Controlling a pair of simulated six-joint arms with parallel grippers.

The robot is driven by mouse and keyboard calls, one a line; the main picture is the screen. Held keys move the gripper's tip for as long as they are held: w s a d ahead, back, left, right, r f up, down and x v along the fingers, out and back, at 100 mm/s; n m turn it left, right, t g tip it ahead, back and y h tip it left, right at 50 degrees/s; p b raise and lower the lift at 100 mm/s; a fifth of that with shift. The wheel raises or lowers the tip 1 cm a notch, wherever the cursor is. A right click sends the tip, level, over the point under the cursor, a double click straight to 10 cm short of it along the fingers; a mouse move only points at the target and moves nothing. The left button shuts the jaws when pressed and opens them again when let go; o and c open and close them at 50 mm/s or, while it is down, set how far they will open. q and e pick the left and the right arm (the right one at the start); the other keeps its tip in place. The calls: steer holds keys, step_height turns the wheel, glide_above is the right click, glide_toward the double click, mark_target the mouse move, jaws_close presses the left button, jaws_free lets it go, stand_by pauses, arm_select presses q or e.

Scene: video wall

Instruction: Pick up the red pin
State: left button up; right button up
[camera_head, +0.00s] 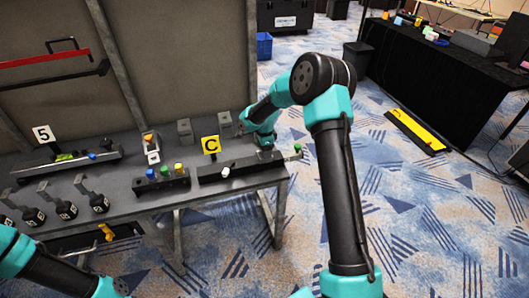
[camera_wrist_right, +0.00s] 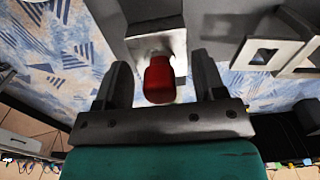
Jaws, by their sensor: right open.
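The red pin (camera_wrist_right: 159,82) shows in the right wrist view, a short rounded red piece standing out from a pale grey block (camera_wrist_right: 150,45). My right gripper (camera_wrist_right: 162,72) is open, with one dark finger on each side of the pin and a visible gap on both sides. In the head view my right gripper (camera_head: 240,128) is at the back right of the grey bench, beside the yellow "C" sign. I cannot make out the red pin in the head view. My left arm shows at the lower left, but its gripper is not in view.
The bench (camera_head: 130,195) carries a yellow "C" sign (camera_head: 211,145), a rail with coloured pins (camera_head: 162,183), a dark block with a white knob (camera_head: 240,167) and a white "5" sign (camera_head: 42,134). A grey panel rises behind. Square-holed brackets (camera_wrist_right: 265,52) stand right of the gripper in the wrist view.

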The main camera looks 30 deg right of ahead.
steer(key=shift+f, duration=0.2)
stand_by(0.3)
steer(key=c, duration=1)
